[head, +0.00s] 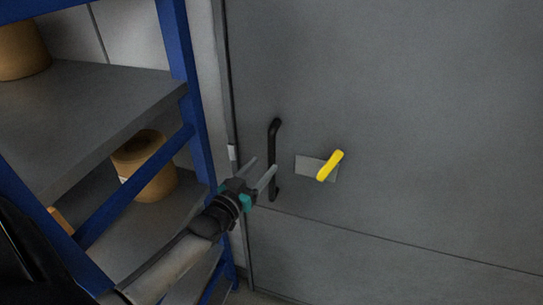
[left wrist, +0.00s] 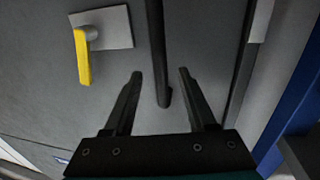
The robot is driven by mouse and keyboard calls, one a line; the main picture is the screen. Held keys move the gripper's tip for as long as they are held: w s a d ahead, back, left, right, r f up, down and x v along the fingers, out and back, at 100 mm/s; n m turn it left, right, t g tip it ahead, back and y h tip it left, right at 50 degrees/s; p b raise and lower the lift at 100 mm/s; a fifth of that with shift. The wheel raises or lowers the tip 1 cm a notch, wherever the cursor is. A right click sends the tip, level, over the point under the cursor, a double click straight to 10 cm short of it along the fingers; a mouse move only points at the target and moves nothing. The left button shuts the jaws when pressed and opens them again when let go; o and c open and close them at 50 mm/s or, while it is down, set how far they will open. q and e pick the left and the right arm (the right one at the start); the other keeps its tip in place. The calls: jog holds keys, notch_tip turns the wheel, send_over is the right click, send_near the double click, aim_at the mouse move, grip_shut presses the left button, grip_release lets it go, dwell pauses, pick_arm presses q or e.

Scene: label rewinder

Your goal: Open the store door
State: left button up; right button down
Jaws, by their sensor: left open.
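The grey store door (head: 400,90) fills the right of the head view and looks closed. Its black upright pull handle (head: 274,135) is near the door's left edge. A yellow lever (head: 330,165) on a pale plate (head: 308,166) sits to the right of the handle, tilted. My left gripper (head: 264,169) is open at the lower part of the handle. In the left wrist view the black handle (left wrist: 156,50) runs down between the two open fingers (left wrist: 161,74), and the yellow lever (left wrist: 82,57) is to their left. I cannot tell whether the fingers touch the handle. My right gripper is out of view.
A blue-framed shelf rack (head: 185,90) with grey shelves (head: 85,95) stands left of the door, close to my left arm. Brown rolls (head: 145,160) stand on it. The door face right of the lever is clear.

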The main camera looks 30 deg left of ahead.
aim_at(269, 159)
pick_arm(q)
jog(key=shift+w+a, duration=0.1)
jog(key=shift+w, duration=2.75)
grip_shut()
